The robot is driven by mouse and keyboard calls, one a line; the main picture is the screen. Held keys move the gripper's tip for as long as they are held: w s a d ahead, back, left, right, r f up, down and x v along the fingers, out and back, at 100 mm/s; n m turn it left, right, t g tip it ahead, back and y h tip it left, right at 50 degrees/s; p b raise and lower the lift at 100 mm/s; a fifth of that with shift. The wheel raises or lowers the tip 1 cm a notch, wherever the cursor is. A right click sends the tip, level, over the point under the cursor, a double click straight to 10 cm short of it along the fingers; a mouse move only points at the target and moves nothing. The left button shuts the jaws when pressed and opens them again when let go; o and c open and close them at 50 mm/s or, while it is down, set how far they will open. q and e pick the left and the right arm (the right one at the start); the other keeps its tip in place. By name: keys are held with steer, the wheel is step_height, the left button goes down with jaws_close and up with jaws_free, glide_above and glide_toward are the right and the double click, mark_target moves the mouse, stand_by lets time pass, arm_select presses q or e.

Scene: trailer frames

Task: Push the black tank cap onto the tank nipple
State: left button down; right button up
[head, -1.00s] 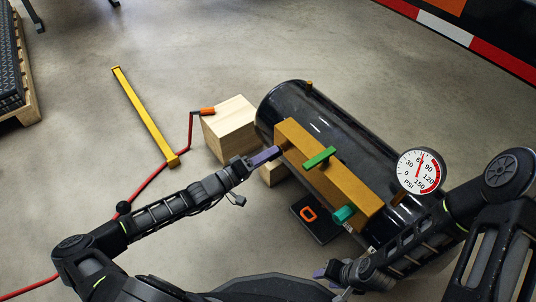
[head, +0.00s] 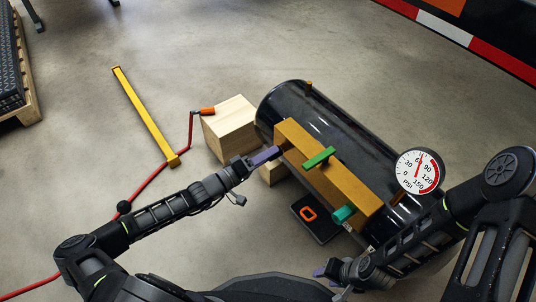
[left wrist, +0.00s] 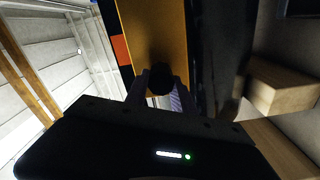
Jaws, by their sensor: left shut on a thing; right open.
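My left gripper (head: 276,152) is shut on the black cap (left wrist: 160,80), at the left end of the orange-yellow block on the tank. In the left wrist view the dark round cap sits between the fingertips in front of the block's face. The black tank (head: 350,125) lies on its side, with a small brass stub (head: 309,86) near its far end. Any nipple at the cap is hidden, so I cannot tell whether the cap is seated. My right gripper (head: 326,272) is open, low in front of the tank and partly hidden by my arm.
The orange-yellow block (head: 335,175) carries a green handle (head: 319,158) and a teal knob (head: 344,214). A pressure gauge (head: 420,172) stands at right. A wooden block (head: 231,128), black pad (head: 315,226), red hose (head: 152,178) and yellow bar (head: 142,110) are nearby.

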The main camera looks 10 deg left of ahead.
arm_select(q)
steer(key=shift+w+d, duration=0.25)
steer(key=shift+w, duration=0.1)
steer(key=c, duration=1)
jaws_free()
steer(key=p+v, duration=0.2)
steer(key=v, duration=0.5)
steer(key=shift+s+a, duration=0.25)
steer(key=shift+s, duration=0.1)
